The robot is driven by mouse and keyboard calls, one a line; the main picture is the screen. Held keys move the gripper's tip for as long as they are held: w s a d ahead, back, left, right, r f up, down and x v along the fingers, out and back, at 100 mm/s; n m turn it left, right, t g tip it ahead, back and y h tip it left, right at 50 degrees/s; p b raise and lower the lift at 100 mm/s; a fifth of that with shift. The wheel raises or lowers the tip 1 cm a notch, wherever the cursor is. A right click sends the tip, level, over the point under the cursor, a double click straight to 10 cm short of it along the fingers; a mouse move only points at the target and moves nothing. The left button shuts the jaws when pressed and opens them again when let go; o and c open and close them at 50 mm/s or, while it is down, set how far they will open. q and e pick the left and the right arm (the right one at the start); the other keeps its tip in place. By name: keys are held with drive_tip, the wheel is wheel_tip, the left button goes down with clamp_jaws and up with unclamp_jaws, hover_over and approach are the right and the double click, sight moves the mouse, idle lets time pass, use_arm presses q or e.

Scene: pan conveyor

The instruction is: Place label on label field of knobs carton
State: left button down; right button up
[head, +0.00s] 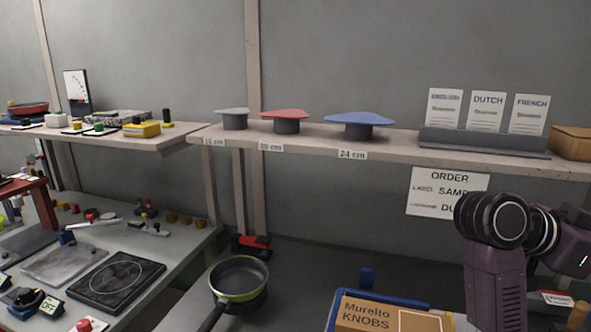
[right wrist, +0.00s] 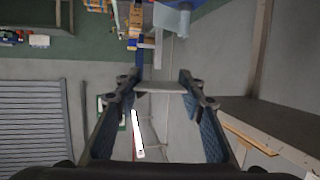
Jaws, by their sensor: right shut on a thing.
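The knobs carton (head: 382,320), brown and printed "Murelto KNOBS", stands at the bottom of the head view. My right gripper (right wrist: 160,84) shows in the right wrist view. A thin pale piece (right wrist: 160,88) lies between its fingertips, seen edge-on; I cannot tell whether it is a label. My right arm crosses the right of the head view, its gripper out of sight there. My left gripper is not in view. Three white cards stand in a grey holder (head: 480,143), including DUTCH (head: 487,112) and FRENCH (head: 528,114).
An order sheet (head: 447,193) hangs below the shelf (head: 395,148). A green-rimmed pan (head: 239,276) stands left of the carton. Blue edging (head: 367,279) shows beside the carton. Grey, red and blue discs on stands (head: 361,124) line the shelf. A cluttered bench is at left.

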drive_tip(key=s+a+f+n+t+y, duration=0.25)
drive_tip(key=a+f+n+t, duration=0.7)
drive_tip(key=a+f, duration=1.05)
drive_tip(key=a, duration=1)
drive_tip(key=shift+w+a+f+m+t+y, duration=0.15)
drive_tip(key=shift+w+a+m+t+y, duration=0.2)
drive_tip(key=shift+m, duration=0.1)
drive_tip(key=n+t+y, duration=0.3)
drive_tip(key=n+y, duration=0.1)
drive_tip(key=shift+f+t, duration=0.1)
drive_tip(key=shift+t, duration=0.2)
